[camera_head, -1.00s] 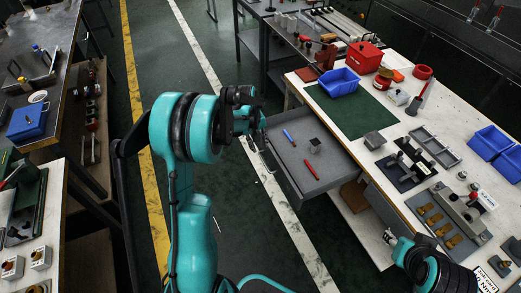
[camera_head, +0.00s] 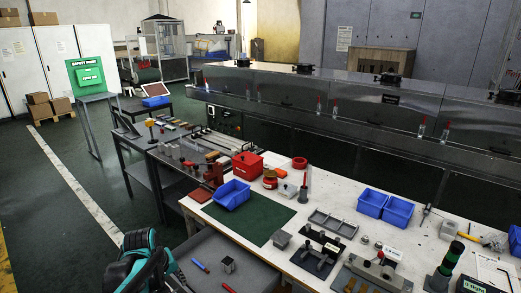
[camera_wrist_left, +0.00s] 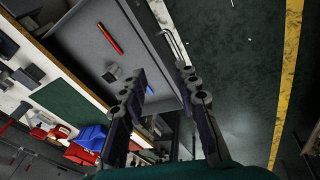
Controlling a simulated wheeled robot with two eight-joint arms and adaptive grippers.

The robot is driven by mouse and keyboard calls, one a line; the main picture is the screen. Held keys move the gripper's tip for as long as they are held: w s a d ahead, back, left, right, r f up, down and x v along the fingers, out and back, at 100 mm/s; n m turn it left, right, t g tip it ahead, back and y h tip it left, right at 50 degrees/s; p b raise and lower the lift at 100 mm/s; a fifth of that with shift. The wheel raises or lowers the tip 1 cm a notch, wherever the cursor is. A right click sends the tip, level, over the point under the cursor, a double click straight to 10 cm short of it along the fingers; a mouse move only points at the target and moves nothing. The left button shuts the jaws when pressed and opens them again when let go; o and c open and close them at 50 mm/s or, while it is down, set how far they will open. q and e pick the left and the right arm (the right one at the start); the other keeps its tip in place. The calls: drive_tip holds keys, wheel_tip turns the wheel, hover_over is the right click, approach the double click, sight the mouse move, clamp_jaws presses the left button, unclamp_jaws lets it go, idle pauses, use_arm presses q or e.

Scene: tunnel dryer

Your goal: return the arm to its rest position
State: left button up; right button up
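My left arm, teal and black, is at the bottom left of the head view, with its gripper (camera_head: 176,278) beside the open grey drawer (camera_head: 215,250). In the left wrist view the left gripper (camera_wrist_left: 163,80) has its two dark fingers spread, with nothing held between them. The drawer's front edge and its handle (camera_wrist_left: 173,44) lie just beyond the fingertips, apparently apart from them. In the drawer lie a red marker (camera_wrist_left: 110,38), a small grey block (camera_wrist_left: 112,74) and a blue marker (camera_head: 200,265). My right gripper is out of view.
The white workbench (camera_head: 340,200) holds a green mat (camera_head: 262,222), blue bins (camera_head: 232,194), a red box (camera_head: 247,165) and metal fixtures. A dark table (camera_head: 150,150) stands behind. Open floor (camera_head: 45,200) lies to the left.

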use_arm(q)
drive_tip(key=s+d+r+m+t, duration=0.2)
drive_tip(key=s+d+m, duration=0.1)
drive_tip(key=s, duration=0.5)
drive_tip(key=s+d+r+m+t, duration=0.2)
drive_tip(key=s+d+m, duration=0.2)
drive_tip(key=s, duration=0.4)
drive_tip(key=shift+s+d+r+y, duration=0.15)
drive_tip(key=shift+d+y, duration=0.15)
drive_tip(key=shift+d, duration=0.6)
